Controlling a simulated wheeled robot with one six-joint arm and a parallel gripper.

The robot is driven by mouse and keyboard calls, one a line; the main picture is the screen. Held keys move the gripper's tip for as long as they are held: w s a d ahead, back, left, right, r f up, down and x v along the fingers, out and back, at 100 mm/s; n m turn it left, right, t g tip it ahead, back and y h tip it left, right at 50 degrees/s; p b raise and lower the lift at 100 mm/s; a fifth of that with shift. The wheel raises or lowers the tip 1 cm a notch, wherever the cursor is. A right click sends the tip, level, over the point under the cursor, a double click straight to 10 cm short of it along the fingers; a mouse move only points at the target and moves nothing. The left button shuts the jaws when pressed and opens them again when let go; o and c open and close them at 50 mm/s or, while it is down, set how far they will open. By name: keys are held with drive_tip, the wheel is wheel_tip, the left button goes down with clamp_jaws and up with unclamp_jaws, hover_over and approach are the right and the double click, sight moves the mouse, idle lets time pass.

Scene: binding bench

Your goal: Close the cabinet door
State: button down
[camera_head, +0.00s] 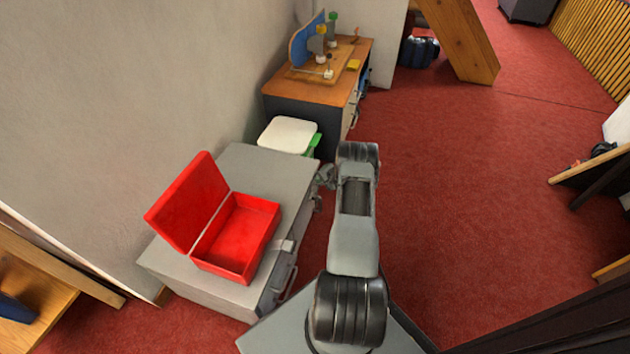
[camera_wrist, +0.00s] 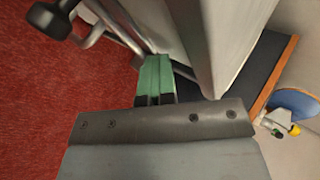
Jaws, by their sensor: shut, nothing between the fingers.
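A grey cabinet (camera_head: 180,272) stands against the wall at the left in the head view, its front facing right. That front shows steeply from above, with metal handles (camera_head: 288,284), and my arm covers part of the view beside it. I cannot tell how far its door stands open. My gripper (camera_head: 326,177) is near the far front corner of the cabinet, small and partly hidden by my arm. In the wrist view its green fingers (camera_wrist: 154,80) are together with nothing between them. I cannot tell whether they touch anything.
An open red box (camera_head: 238,235) sits on the cabinet. A white-topped seat (camera_head: 288,134) stands between the cabinet and a wooden-topped desk (camera_head: 350,70). The wrist view shows metal bars (camera_wrist: 125,25) and a pale panel (camera_wrist: 220,35) close by.

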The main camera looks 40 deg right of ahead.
drive_tip(key=shift+w+a+r, duration=0.15)
drive_tip(key=shift+w+r, duration=0.1)
drive_tip(key=shift+w, duration=0.25)
drive_tip(key=shift+s, duration=0.15)
drive_tip(key=s+d+r+p, duration=0.4)
drive_tip(key=s+d+r, duration=0.2)
drive_tip(key=s, duration=0.4)
drive_tip(key=shift+d+r, duration=0.15)
drive_tip(key=shift+d, duration=0.15)
